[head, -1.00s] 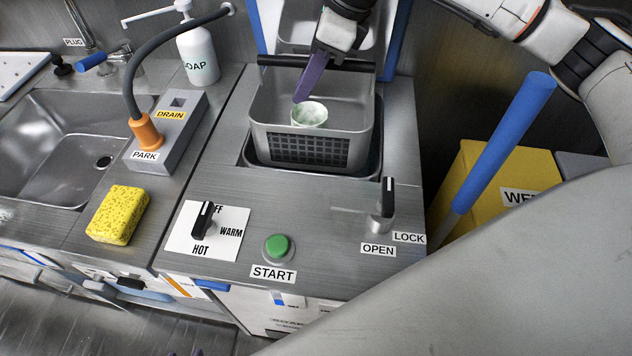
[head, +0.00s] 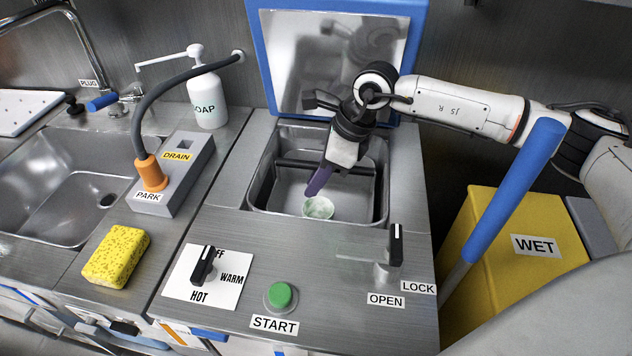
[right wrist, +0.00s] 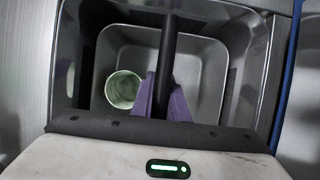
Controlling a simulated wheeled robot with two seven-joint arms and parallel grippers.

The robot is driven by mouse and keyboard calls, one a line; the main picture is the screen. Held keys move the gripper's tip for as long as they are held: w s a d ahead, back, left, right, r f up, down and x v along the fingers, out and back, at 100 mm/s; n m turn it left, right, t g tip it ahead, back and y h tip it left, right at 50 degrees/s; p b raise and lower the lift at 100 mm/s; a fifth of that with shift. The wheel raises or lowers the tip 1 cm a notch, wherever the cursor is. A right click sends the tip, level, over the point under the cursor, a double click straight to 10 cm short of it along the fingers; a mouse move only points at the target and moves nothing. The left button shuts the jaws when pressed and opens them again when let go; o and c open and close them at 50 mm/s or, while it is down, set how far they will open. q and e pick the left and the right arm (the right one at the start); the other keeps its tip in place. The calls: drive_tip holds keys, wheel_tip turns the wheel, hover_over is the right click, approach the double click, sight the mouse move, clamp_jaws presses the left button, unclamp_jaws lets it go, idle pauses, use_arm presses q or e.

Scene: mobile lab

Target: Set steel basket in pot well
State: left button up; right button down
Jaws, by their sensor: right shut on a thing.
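The steel basket (head: 345,207) sits down inside the pot well (head: 254,196), its rim at about the level of the counter top in the head view. Its black handle bar (head: 300,165) runs across the top. A greenish-white cup (head: 318,208) stands inside the basket. My right gripper (head: 318,182), with purple fingers, reaches into the well. In the right wrist view the fingers (right wrist: 162,98) are shut on the black handle bar (right wrist: 168,60), with the cup (right wrist: 123,90) to their left. Whether the basket touches the well floor is hidden. My left gripper is out of view.
A raised blue-edged lid (head: 262,60) stands open behind the well. The lock lever (head: 395,247) and green start button (head: 281,296) are in front. A blue pole (head: 515,190) and yellow WET bin (head: 530,220) stand right. A sponge (head: 115,257) lies left.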

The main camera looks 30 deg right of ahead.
drive_tip(key=shift+f, duration=0.1)
drive_tip(key=shift+f+b, duration=0.5)
drive_tip(key=c, duration=1.7)
unclamp_jaws()
drive_tip(key=shift+f, duration=0.1)
drive_tip(key=shift+c, duration=0.2)
drive_tip(key=v, duration=0.4)
drive_tip(key=p+v, duration=0.1)
drive_tip(key=v, duration=0.8)
drive_tip(key=shift+w+a+p, duration=0.15)
drive_tip(key=shift+a+p, duration=0.1)
drive_tip(key=shift+p, duration=0.15)
